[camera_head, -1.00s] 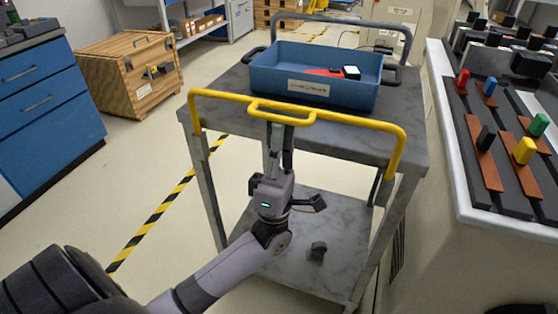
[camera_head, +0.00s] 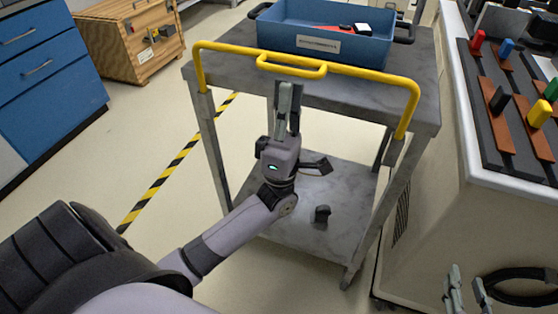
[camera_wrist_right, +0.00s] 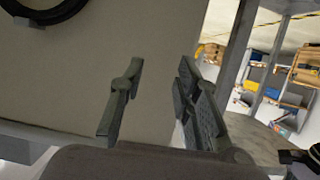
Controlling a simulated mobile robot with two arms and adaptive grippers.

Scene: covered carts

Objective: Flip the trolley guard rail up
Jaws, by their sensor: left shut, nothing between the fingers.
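The trolley (camera_head: 345,108) is a grey metal cart with a yellow guard rail (camera_head: 368,76) at its near edge. The rail's long bar and small middle loop show above its side ends in the head view; its exact tilt is hard to tell. My left gripper (camera_head: 289,84) is shut and empty, pointing up just below the loop; whether it touches the rail is unclear. My right gripper (camera_head: 467,285) is at the lower right, away from the rail. In the right wrist view its fingers (camera_wrist_right: 155,95) are apart with nothing between them.
A blue bin (camera_head: 280,37) with items stands on the trolley top. A small dark object (camera_head: 322,214) is on the lower shelf. A workbench (camera_head: 500,157) with coloured blocks stands close on the right. A wooden crate (camera_head: 129,48) is at the back left. Open floor lies to the left.

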